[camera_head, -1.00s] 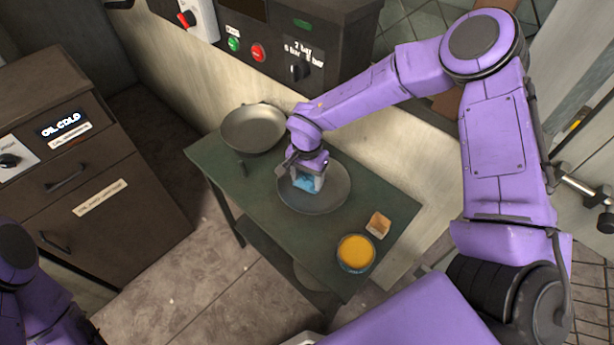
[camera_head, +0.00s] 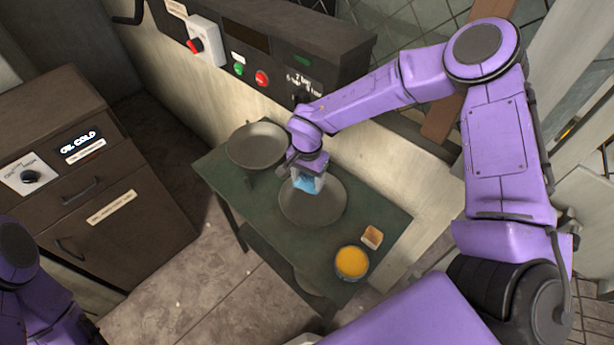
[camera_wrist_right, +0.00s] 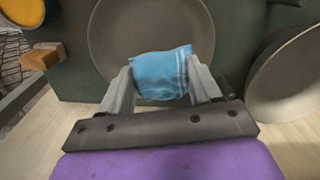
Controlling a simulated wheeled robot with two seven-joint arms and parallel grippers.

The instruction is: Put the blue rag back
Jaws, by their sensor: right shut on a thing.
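The blue rag (camera_wrist_right: 161,73) has pale stripes near one end and is pinched between the two fingers of my right gripper (camera_wrist_right: 163,88) in the right wrist view. In the head view the right gripper (camera_head: 308,180) holds the rag (camera_head: 306,184) over a round grey plate (camera_head: 318,206) on the green table (camera_head: 265,215). I cannot tell whether the rag touches the plate. The left arm shows at the lower left, but its gripper is out of view.
A grey pan (camera_head: 257,146) sits at the table's far left. A bowl of yellow contents (camera_head: 352,262) and a small tan block (camera_head: 372,237) are near the right end. A dark cabinet (camera_head: 100,190) stands left, and a control panel (camera_head: 270,50) is behind.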

